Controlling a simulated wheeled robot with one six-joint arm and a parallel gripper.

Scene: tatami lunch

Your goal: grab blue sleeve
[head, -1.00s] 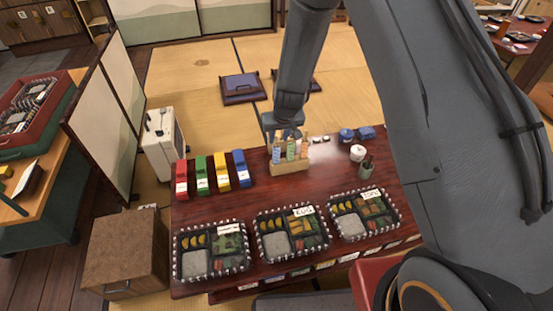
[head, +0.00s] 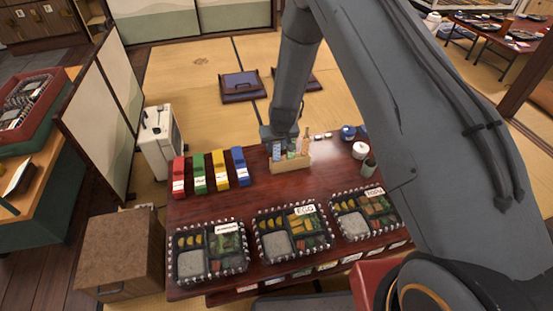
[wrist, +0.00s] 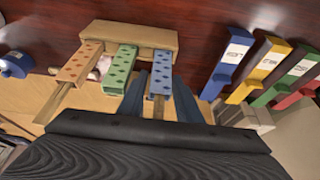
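A light wooden holder (head: 291,165) stands on the dark red table, with three upright patterned sleeves in it. The blue sleeve (wrist: 162,74) is at the right end of the row in the wrist view, beside a green sleeve (wrist: 121,64) and an orange sleeve (wrist: 80,64). In the head view the blue sleeve (head: 277,151) is at the left end, its top hidden by my gripper (head: 280,139). In the wrist view my gripper (wrist: 161,102) is open, one finger on each side of the blue sleeve. I cannot tell if they touch it.
Blue (head: 240,167), yellow (head: 220,169), green (head: 199,173) and red (head: 179,177) labelled boxes stand left of the holder. Several bento trays (head: 290,232) line the front edge. A white lidded pot (head: 360,150) stands right. Bare table (head: 240,202) lies between.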

